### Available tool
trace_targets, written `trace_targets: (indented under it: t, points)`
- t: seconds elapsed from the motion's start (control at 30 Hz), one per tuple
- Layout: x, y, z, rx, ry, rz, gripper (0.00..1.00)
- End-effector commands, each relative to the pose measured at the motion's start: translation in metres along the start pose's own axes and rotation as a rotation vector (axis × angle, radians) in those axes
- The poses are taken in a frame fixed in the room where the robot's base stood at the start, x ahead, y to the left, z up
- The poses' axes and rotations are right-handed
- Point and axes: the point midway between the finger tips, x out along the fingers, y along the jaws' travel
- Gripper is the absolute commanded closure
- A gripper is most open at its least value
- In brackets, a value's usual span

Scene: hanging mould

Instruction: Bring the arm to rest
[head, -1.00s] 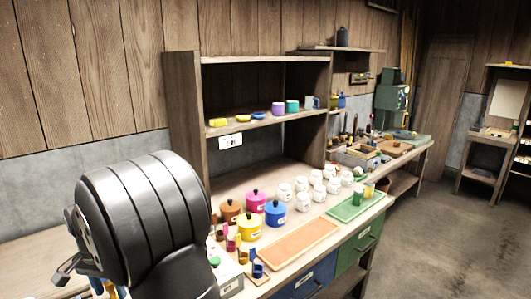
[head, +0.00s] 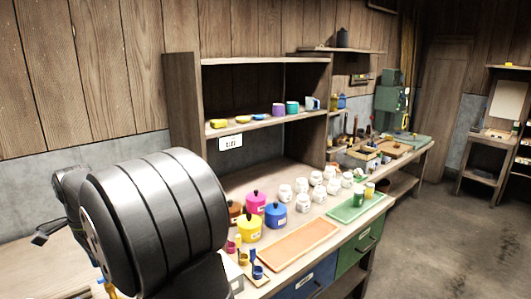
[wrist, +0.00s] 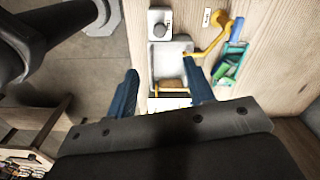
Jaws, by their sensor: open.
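My arm (head: 155,220) fills the lower left of the head view as a large ribbed black link. It hides part of the bench's left end. In the wrist view my gripper (wrist: 160,70) has two blue fingers spread apart with nothing held between them. It is above the edge of a pale wooden bench top (wrist: 185,15). I cannot make out the fingers clearly in the head view.
In the head view, yellow (head: 248,229) and blue (head: 275,215) pots, white jars (head: 303,203), an orange tray (head: 298,243) and a green tray (head: 357,206) crowd the bench. Open floor (head: 440,240) is at right.

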Motion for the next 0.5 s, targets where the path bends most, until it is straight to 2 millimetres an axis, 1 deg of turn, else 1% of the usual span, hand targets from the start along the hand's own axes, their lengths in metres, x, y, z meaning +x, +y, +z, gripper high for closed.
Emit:
trace_targets:
  t: [0.2,0.37,0.4,0.5]
  points:
    - [-0.003,0.0,0.0,0.169,0.0,0.0,0.52]
    - [-0.005,0.0,0.0,0.26,0.0,0.0,0.52]
    - [0.0,0.0,0.0,0.26,0.0,0.002,0.52]
    - [0.007,0.0,0.0,0.257,0.0,0.002,0.52]
